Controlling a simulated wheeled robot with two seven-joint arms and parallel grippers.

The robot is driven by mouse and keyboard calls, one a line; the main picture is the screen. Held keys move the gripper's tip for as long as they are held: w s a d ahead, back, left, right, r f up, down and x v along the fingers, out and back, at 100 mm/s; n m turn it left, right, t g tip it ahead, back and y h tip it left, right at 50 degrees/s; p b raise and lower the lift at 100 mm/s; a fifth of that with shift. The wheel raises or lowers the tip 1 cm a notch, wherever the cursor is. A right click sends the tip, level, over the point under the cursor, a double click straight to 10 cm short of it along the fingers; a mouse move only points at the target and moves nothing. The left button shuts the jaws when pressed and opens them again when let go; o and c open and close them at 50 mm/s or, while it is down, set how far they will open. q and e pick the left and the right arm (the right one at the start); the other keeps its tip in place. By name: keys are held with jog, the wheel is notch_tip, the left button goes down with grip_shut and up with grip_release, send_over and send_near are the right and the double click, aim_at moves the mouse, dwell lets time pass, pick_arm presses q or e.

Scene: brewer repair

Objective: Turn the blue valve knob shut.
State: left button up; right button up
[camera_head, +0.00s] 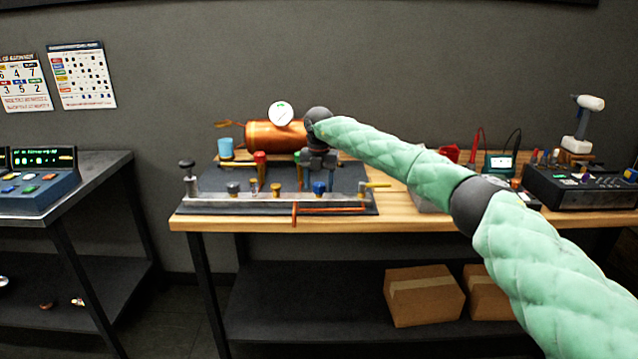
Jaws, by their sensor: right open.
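The blue valve knob (319,187) stands on the metal rail along the front of the brewer, on the wooden workbench. My right gripper (318,172) points down just above and behind the blue knob. It is open, but its fingers are small and dark here, and I cannot tell whether they touch the knob. The knob's exact turn angle is too small to read. My left gripper is out of view.
A copper boiler (262,136) with a white gauge (281,113) stands behind. A brass knob (276,188) and a dark knob (233,187) share the rail. A light blue cup (225,148) stands back left.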

aim_at(319, 184)
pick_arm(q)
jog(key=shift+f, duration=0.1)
pick_arm(e)
jog(key=shift+r, duration=0.1)
notch_tip(319, 184, up, 8)
jog(key=shift+f+b, duration=0.2)
jog(key=shift+b, duration=0.55)
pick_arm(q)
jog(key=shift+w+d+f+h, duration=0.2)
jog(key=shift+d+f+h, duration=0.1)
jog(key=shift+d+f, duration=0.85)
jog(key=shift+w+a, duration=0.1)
